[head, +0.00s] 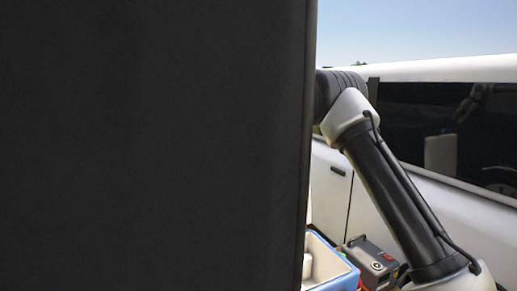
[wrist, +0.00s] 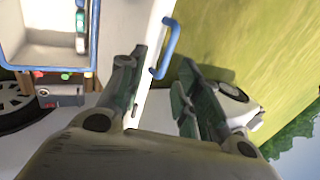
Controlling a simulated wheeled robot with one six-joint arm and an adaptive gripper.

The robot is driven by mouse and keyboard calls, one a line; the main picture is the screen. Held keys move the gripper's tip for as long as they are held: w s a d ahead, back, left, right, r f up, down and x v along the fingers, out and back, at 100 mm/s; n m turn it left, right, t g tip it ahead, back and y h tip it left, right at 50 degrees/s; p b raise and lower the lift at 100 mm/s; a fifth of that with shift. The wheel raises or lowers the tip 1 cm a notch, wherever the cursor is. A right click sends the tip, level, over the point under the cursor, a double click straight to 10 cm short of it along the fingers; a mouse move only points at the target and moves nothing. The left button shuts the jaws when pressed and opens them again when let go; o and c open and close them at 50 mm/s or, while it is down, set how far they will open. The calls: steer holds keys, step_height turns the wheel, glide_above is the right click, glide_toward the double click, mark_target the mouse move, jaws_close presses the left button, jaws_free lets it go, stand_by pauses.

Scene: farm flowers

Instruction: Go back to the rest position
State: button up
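My gripper (wrist: 162,62) shows in the wrist view with its two fingers spread apart. The gap between them is empty, so it is open and holds nothing. Behind the gap are a white surface, a blue handle (wrist: 168,48) and green grass. I cannot tell whether a finger touches the white surface. In the head view my arm slants down at the right, and the gripper is not in view.
A dark surface hides the left of the head view. A white vehicle (head: 440,72) stands behind my arm. Below are a blue-rimmed bin (head: 340,280) and a grey box with a red button (head: 370,262). A light bin (wrist: 45,52) and a dark wheel (wrist: 14,105) show in the wrist view.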

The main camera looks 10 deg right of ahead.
steer(key=shift+v, duration=0.9)
steer(key=s+d+f+n+g, duration=0.2)
steer(key=s+d+f+n, duration=0.2)
steer(key=s+f+n, duration=0.45)
steer(key=s+d+r+n, duration=0.1)
steer(key=s+d, duration=0.6)
steer(key=s, duration=0.9)
steer(key=s+d+r+n+t+h, duration=0.1)
steer(key=s+d+n, duration=0.2)
steer(key=s+d, duration=0.4)
steer(key=s+d+r+n, duration=0.1)
steer(key=s+d, duration=0.6)
steer(key=s, duration=1.8)
steer(key=shift+s+r+n+h, duration=0.3)
steer(key=shift+s+r+n, duration=0.05)
steer(key=shift+n, duration=0.1)
